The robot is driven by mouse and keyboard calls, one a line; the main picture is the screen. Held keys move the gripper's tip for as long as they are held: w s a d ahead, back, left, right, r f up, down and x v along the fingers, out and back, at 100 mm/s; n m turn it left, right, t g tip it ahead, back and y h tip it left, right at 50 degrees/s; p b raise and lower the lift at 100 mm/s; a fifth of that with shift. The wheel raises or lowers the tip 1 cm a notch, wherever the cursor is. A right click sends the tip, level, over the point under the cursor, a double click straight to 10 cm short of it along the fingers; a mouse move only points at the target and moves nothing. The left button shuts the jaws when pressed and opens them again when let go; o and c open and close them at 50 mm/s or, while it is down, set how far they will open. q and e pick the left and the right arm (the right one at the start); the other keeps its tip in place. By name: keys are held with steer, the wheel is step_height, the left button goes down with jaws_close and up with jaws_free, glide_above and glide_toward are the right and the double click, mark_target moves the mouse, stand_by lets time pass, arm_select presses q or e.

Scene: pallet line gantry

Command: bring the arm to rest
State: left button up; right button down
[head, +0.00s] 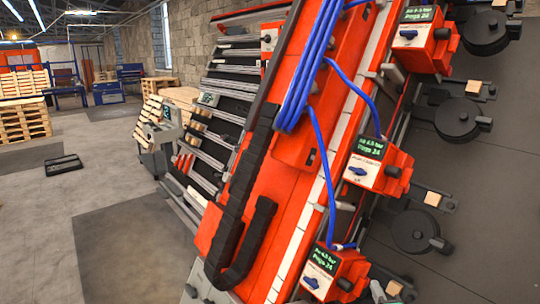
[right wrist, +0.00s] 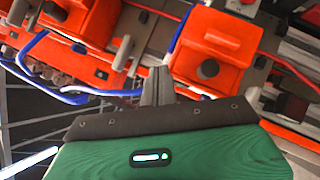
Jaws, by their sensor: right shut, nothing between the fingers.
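My right gripper (right wrist: 158,72) shows in the right wrist view, with its grey fingers together and nothing between them. It points towards orange boxes on the orange machine, and I see no held object. I cannot tell whether the fingertips touch anything; they appear in front of the gap between two boxes. In the head view I cannot make out the right gripper clearly. My left gripper is not in view.
The orange gantry beam (head: 285,185) slants across the head view, with blue hoses (head: 310,60) and orange valve boxes (head: 378,165) along its right side. Black round clamps (head: 457,118) stand further right. Pallets (head: 25,118) and open floor (head: 45,210) lie left.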

steer(key=s+f+m+g+h, duration=0.1)
steer(key=s+f+m+g, duration=0.3)
steer(key=s+f+m, duration=0.3)
steer(key=s+f+m+g+h, duration=0.1)
steer(key=s+f+m+g, duration=0.35)
steer(key=s, duration=0.45)
steer(key=s+a+f+m+g+y, duration=0.1)
steer(key=s+a+m+g, duration=0.1)
steer(key=s, duration=0.4)
steer(key=s+a+f+m+g, duration=0.1)
steer(key=s+f+m+g, duration=0.1)
steer(key=s, duration=0.4)
steer(key=s+a+f+m+g+y, duration=0.1)
steer(key=s+a+g, duration=0.15)
steer(key=s, duration=0.35)
step_height(320, 180, down, 30)
steer(key=g, duration=0.1)
steer(key=s+d+f, duration=0.2)
steer(key=s+f, duration=0.7)
steer(key=f, duration=0.1)
steer(key=s+d+f+g, duration=0.1)
steer(key=s+d+f, duration=0.1)
steer(key=s+f, duration=0.8)
steer(key=shift+s+d, duration=0.2)
